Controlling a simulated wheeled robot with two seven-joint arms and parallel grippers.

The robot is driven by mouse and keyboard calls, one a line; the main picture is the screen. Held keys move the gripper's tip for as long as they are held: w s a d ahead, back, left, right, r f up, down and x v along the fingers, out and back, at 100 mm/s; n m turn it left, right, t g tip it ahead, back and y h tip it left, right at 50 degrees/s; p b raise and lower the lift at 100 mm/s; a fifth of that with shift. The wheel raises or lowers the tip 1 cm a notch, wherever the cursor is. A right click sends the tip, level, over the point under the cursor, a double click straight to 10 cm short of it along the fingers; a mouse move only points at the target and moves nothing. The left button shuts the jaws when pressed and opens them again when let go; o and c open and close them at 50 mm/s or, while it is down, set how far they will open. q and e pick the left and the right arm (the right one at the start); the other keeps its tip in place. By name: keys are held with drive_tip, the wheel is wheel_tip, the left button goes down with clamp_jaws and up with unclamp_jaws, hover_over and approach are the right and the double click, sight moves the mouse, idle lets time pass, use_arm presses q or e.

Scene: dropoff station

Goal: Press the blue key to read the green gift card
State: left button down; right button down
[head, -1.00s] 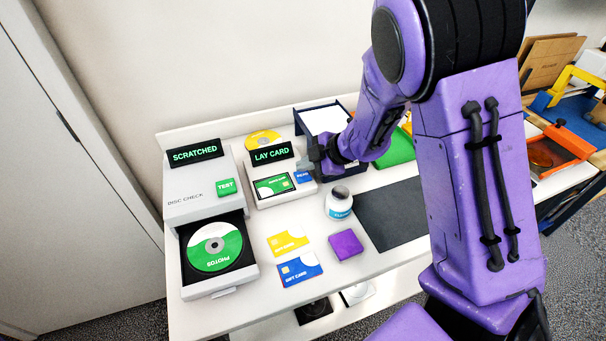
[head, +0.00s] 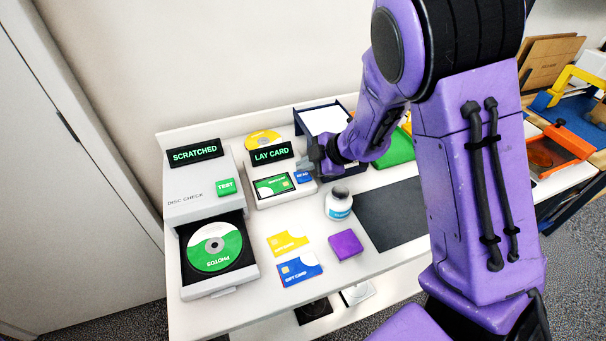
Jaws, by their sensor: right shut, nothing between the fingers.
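The white card reader (head: 284,198) stands on the table, with a dark display (head: 271,154) that reads "LAY CARD". The green gift card (head: 272,185) lies in the reader's dark recess. The blue key (head: 303,177), marked "READ", is at the recess's right on the reader. My right gripper (head: 305,163) is shut and empty, just above and behind the blue key; I cannot tell whether it touches the key. My left gripper is not in view.
Left of the reader is the disc checker (head: 190,203) reading "SCRATCHED", its tray out with a green disc (head: 214,247). In front lie a yellow card (head: 288,243), a blue gift card (head: 300,270) and a purple block (head: 345,245). A white bottle (head: 338,205) stands near a dark mat (head: 392,212).

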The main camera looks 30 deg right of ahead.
sight(306, 176)
drive_tip(key=shift+f, duration=0.4)
drive_tip(key=shift+f, duration=0.45)
idle(0.5)
drive_tip(key=shift+r, duration=0.15)
drive_tip(key=shift+r+p, duration=0.75)
drive_tip(key=shift+p, duration=0.1)
wheel_tip(306, 176, up, 5)
drive_tip(key=p, duration=0.5)
drive_tip(key=shift+r+p, duration=0.1)
drive_tip(key=shift+p, duration=0.3)
idle(0.3)
